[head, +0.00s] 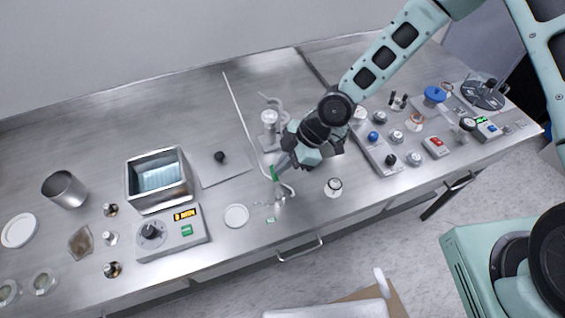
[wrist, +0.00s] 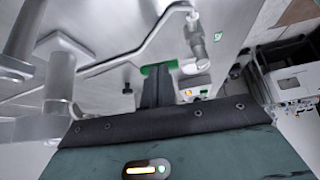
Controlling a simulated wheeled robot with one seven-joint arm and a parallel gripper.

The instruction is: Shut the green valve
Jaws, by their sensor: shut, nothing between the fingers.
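The green valve handle (head: 274,173) is a small green lever on a metal fitting near the front middle of the steel bench. In the wrist view the green handle (wrist: 161,67) lies crosswise just beyond the fingertips. My gripper (head: 281,163) is shut and empty, with its fingers (wrist: 157,82) right at the handle. I cannot tell whether they touch it. My fingers hide part of the handle and its pivot. The metal pipe (wrist: 130,55) runs by the handle to an upright fitting (wrist: 196,42).
Glassware on a stand (head: 269,117) is close behind my gripper. A knobbed panel (head: 375,140) is to the right, and a small round jar (head: 333,187) stands at the front. A heated bath (head: 158,178) and a white dish (head: 236,216) are to the left.

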